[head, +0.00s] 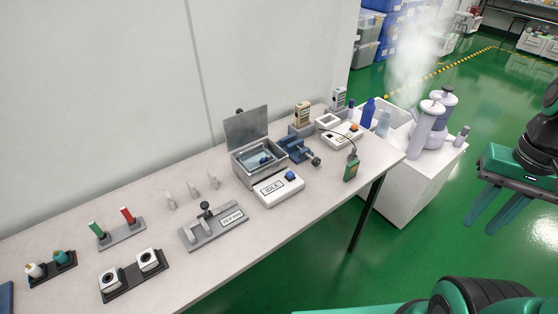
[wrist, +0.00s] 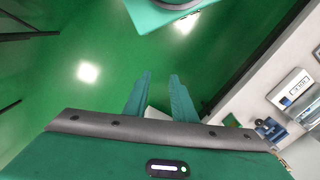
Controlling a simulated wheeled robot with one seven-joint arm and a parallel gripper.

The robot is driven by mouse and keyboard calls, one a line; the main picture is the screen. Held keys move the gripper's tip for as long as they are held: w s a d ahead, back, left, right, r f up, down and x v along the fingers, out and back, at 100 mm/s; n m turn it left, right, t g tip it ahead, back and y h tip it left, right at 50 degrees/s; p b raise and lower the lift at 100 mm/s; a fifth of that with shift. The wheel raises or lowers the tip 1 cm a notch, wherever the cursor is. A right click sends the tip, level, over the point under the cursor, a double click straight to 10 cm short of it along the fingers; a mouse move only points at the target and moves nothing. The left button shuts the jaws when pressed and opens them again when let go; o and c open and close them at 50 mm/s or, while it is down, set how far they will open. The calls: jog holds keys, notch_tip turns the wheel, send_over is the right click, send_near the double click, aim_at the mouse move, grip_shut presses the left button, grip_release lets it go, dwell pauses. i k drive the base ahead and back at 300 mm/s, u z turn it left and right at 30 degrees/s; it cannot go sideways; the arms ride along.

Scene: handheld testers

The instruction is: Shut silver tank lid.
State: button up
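The silver tank (head: 241,168) stands on the long bench against the wall, with liquid and a small blue item inside. Its lid (head: 246,128) is raised roughly upright at the back edge, so the tank is open. My gripper (head: 481,229) is at the right, over the green floor, well apart from the tank and beyond the bench's right end. Its two fingers are apart with nothing held between them. In the wrist view the fingers (wrist: 160,76) point over bare floor, and the bench is at the right edge.
A white box (head: 278,188) with a blue button sits just in front of the tank. A blue vise (head: 297,149) is at its right. A green handheld tester (head: 351,170) hangs at the bench's front edge. A white side table (head: 420,180) holds steaming flasks between bench and gripper.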

aim_at(243, 128)
jog(key=u, duration=1.7)
jog(key=i, duration=0.5)
jog(key=z, duration=1.15)
